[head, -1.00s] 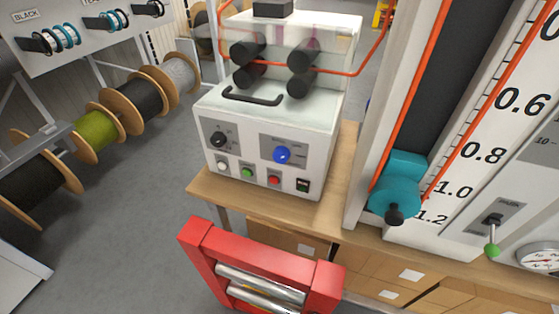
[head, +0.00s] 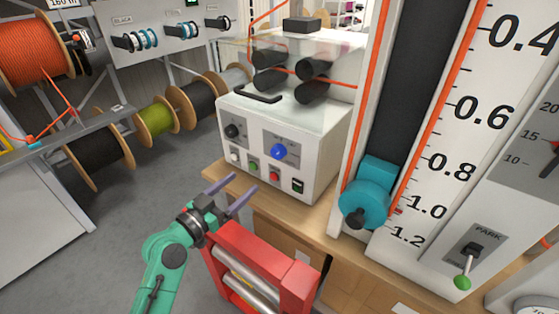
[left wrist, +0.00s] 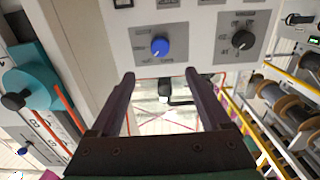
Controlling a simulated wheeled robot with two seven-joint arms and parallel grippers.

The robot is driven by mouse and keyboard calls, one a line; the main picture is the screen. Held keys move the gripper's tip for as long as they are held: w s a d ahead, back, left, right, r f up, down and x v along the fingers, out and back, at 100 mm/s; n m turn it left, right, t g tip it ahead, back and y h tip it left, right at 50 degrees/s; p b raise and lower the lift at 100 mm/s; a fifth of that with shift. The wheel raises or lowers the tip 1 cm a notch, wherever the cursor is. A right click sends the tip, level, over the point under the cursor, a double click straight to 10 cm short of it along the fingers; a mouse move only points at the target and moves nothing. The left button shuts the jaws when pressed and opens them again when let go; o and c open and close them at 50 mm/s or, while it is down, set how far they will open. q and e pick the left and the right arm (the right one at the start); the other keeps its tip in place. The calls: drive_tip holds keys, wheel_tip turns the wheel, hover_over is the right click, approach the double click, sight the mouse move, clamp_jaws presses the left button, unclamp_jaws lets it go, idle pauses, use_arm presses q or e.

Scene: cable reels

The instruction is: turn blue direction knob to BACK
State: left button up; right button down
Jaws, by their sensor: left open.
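The blue direction knob (head: 278,151) is on the front panel of the white cable machine (head: 325,135), right of a black knob (head: 232,131). In the left wrist view the blue knob (left wrist: 159,46) shows just beyond my fingertips, between their lines; its label is too small to read. My left gripper (head: 230,188) is open and empty, in front of and below the panel, apart from the knob. In the left wrist view its two dark fingers (left wrist: 160,78) are spread wide. My right gripper is not in view.
A row of buttons (head: 253,166) and a switch (head: 298,185) lie under the knobs. A red frame with metal rollers (head: 258,280) stands below. The scale column with a teal wheel (head: 366,195) rises at the right. Cable reels (head: 155,120) stand at the left.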

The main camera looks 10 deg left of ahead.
use_arm(q)
drive_tip(key=p, duration=0.3)
approach(275, 155)
drive_tip(key=p+x, duration=0.1)
drive_tip(key=x, duration=0.7)
drive_tip(key=shift+w+d+p, duration=0.2)
drive_tip(key=shift+w+p, duration=0.1)
drive_tip(key=shift+w, duration=0.1)
clamp_jaws()
